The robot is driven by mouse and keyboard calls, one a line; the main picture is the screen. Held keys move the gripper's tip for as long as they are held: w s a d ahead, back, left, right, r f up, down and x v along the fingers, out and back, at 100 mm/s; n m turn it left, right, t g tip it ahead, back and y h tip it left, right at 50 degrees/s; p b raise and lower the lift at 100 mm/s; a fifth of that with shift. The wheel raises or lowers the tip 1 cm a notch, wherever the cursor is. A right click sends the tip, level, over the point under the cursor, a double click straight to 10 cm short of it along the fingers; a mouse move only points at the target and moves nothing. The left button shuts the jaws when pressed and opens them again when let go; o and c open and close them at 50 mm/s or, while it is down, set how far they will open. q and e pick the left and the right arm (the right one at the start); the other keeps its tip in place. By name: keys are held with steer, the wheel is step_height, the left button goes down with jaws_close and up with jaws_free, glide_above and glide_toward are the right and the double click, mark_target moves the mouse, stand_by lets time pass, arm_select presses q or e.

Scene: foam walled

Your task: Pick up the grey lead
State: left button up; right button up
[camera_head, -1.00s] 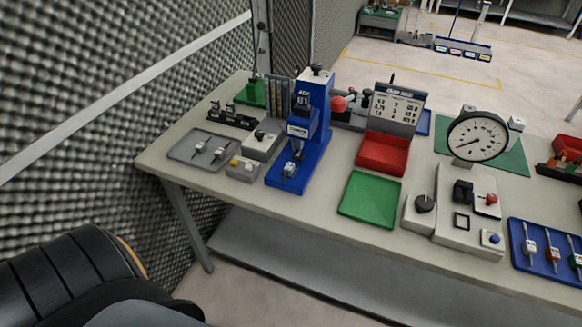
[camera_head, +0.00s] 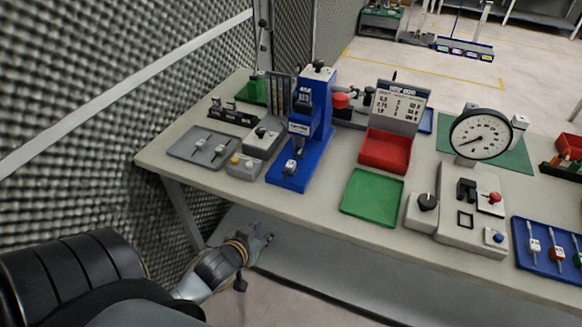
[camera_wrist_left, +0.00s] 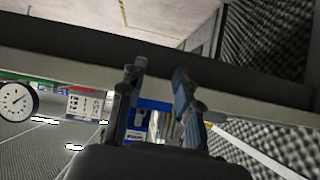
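Two small pale leads (camera_head: 200,144) (camera_head: 219,150) with thin rods lie on a grey tray (camera_head: 182,150) at the table's left end. A blue tray (camera_head: 518,230) at the right holds several leads; one looks pale grey-white (camera_head: 534,246), one red (camera_head: 556,254). Which one is the grey lead I cannot tell for sure. My left gripper (camera_head: 268,238) is below and in front of the table's front edge, away from all the leads. In the left wrist view its two fingers (camera_wrist_left: 157,80) stand apart with nothing between them. My right gripper is not in view.
The table's front edge (camera_head: 300,228) lies above my left gripper. A blue press (camera_head: 312,130), a green tray (camera_head: 372,198), a red bin (camera_head: 385,151) and a dial gauge (camera_head: 480,135) stand on the table. A foam wall (camera_head: 100,110) closes the left side.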

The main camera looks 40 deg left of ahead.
arm_select(q)
step_height(320, 180, up, 13)
steer(key=t, duration=0.2)
glide_toward(285, 176)
steer(key=shift+w+f+n+p, duration=0.2)
steer(key=shift+w+f, duration=0.1)
steer(key=shift+w, duration=0.3)
steer(key=shift+w+f+n+p, duration=0.1)
steer(key=shift+w+f+p, duration=0.15)
steer(key=shift+w, duration=0.35)
steer(key=shift+p+x, duration=0.45)
steer(key=shift+x, duration=2.25)
steer(key=shift+s+a, duration=0.1)
steer(key=shift+a, duration=0.1)
jaws_close()
